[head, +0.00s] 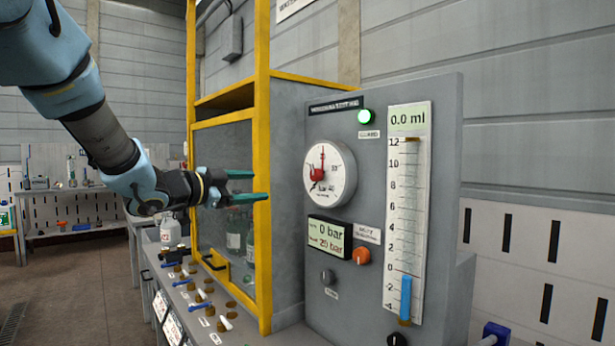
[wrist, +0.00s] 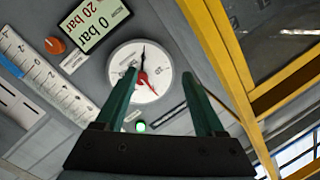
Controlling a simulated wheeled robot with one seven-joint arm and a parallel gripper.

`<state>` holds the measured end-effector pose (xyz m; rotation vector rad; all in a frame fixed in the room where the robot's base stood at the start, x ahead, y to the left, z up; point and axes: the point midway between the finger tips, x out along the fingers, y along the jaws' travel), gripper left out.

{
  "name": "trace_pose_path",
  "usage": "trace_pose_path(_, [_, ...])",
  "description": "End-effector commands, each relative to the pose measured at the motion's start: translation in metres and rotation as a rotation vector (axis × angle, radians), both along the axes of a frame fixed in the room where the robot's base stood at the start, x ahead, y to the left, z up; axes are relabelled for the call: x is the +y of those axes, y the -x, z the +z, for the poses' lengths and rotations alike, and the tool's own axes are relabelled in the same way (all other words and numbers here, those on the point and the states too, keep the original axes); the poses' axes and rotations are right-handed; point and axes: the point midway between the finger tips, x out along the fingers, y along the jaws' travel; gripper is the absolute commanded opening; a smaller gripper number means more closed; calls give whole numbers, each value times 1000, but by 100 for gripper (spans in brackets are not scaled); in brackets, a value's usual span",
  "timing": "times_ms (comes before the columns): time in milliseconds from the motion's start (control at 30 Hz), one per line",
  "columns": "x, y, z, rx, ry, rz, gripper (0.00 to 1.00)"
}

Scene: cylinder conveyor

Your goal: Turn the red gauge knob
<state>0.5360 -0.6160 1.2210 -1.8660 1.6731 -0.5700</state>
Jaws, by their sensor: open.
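A round white gauge (head: 343,188) with a black and a red needle is on the grey panel. A red part (head: 311,173) shows at its face; I cannot tell whether it is a knob or part of the needle. The gauge also shows in the wrist view (wrist: 124,60), partly behind one finger. An orange-red knob (head: 361,256) sits lower, beside the pressure display; it is at the upper left in the wrist view (wrist: 55,45). My gripper (head: 261,186) is open and empty, left of the gauge in the head view, its green fingers pointing toward the panel.
The pressure display (head: 328,237) reads 0 bar on its top line. A yellow-framed cabinet (head: 263,120) stands left of the panel, close to my gripper. A tall scale (head: 408,200) reads 0.0 ml. A green lamp (head: 366,117) is lit. A dark knob (head: 328,276) sits below the display.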

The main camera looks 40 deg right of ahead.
Motion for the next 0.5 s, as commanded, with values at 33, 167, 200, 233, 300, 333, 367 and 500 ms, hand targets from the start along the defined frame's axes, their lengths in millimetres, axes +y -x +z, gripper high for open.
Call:
trace_pose_path(33, [-12,17,7,-27,21,-73,71])
trace_pose_path(167, [-27,42,17,-64,50,-179,71])
trace_pose_path(200, [-30,45,19,-68,52,-191,71])
trace_pose_path(233, [-33,46,19,-69,53,-196,71])
trace_pose_path(300, [-41,47,20,-69,55,-197,71])
trace_pose_path(333, [-45,47,20,-68,54,-197,71])
trace_pose_path(367, [-50,48,20,-67,54,-198,71])
trace_pose_path(500, [-77,49,21,-67,53,-196,71])
